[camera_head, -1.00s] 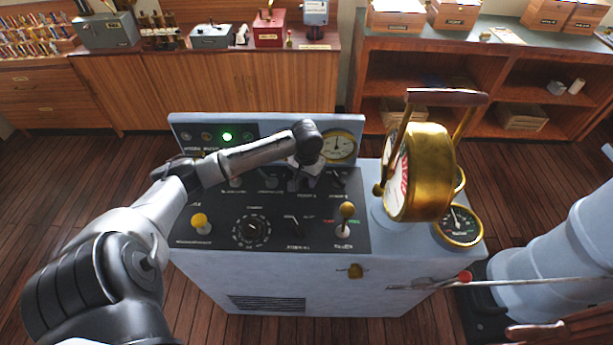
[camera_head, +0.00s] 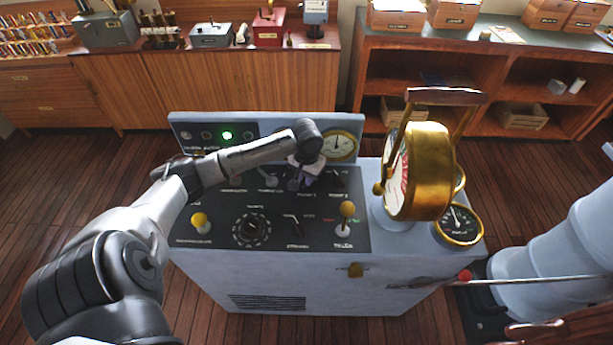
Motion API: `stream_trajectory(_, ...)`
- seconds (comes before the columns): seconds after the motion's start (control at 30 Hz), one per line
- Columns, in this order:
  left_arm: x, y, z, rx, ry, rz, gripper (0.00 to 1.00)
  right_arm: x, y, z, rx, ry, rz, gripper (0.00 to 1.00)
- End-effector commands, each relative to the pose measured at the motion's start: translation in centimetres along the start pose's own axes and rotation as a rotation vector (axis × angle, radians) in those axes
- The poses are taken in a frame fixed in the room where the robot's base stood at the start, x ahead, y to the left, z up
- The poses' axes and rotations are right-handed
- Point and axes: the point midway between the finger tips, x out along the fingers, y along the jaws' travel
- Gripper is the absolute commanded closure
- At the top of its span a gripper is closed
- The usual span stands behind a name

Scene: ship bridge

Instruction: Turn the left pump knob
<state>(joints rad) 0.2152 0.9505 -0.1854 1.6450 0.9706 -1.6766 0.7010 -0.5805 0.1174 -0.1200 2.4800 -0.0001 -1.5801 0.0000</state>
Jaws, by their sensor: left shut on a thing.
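The control console (camera_head: 290,268) stands in the middle with a dark sloping panel (camera_head: 272,212). My left arm reaches in from the left over the panel. My left gripper (camera_head: 302,182) points down at the panel's upper row, below the round gauge, and is shut on a small knob there, the left of two pump knobs. The arm's wrist and the fingers mostly hide this knob. The right pump knob (camera_head: 338,180) shows just to its right, free. My right gripper is not in view.
A brass telegraph (camera_head: 428,172) with a tall handle rises at the console's right. A green lamp (camera_head: 227,135) glows on the back panel. Wooden cabinets line the back.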

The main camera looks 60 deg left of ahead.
Motion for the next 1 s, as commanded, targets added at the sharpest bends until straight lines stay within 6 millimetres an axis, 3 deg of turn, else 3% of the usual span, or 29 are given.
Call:
stream_trajectory(0.27, -0.02, 0.12, 0.01, -0.144, -0.001, 0.002, 1.0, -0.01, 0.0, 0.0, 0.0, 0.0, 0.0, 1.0)
stream_trajectory(1.0, -0.05, 0.4, -0.14, -0.805, -0.001, 0.003, 1.0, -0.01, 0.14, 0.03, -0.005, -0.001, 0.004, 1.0)
